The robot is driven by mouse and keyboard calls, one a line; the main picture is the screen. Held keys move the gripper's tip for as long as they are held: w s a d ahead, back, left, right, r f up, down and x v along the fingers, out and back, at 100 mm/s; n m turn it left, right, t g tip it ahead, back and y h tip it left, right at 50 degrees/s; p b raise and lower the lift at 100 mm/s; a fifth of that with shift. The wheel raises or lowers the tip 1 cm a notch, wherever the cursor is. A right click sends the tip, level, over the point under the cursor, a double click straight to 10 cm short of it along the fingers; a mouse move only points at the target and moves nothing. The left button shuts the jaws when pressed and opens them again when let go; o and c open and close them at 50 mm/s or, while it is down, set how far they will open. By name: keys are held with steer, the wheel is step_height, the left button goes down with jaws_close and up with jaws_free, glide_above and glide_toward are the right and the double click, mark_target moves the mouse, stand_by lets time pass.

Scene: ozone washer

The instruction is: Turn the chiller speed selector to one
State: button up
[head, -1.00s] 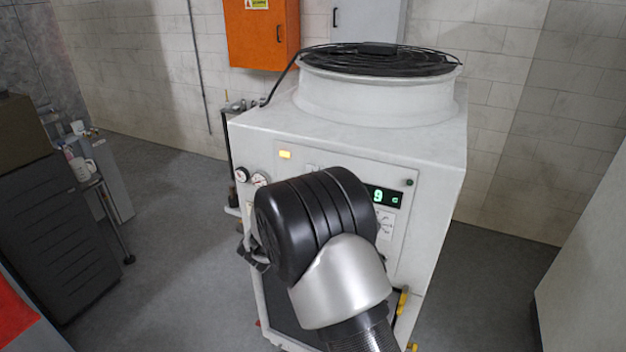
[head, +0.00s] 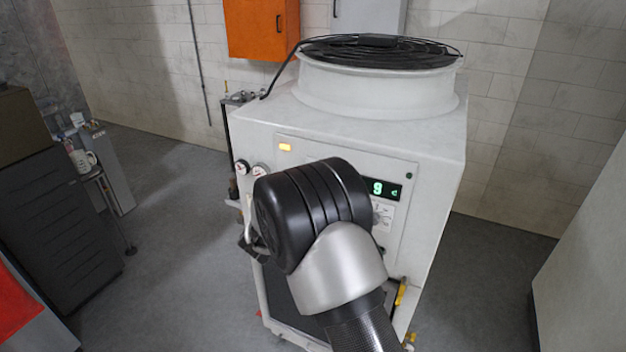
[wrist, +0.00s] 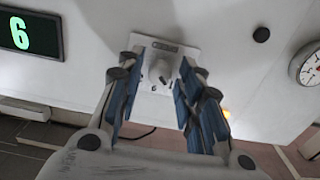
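The chiller (head: 430,150) is a large white cabinet with a round fan on top. In the head view, my arm hides most of the gripper and the selector. A lit green digit shows on the chiller display (head: 383,190), also seen inverted in the wrist view (wrist: 30,34).
Two gauges (head: 243,167) and a yellow lamp (head: 285,147) sit on the chiller's front. A gauge (wrist: 309,66) and black button (wrist: 261,34) show in the wrist view. A dark drawer cabinet (head: 60,220) stands at left. Grey floor is open between it and the chiller.

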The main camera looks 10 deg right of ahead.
steer(key=shift+o, duration=0.3)
steer(key=v, duration=1.2)
steer(key=shift+r, duration=0.1)
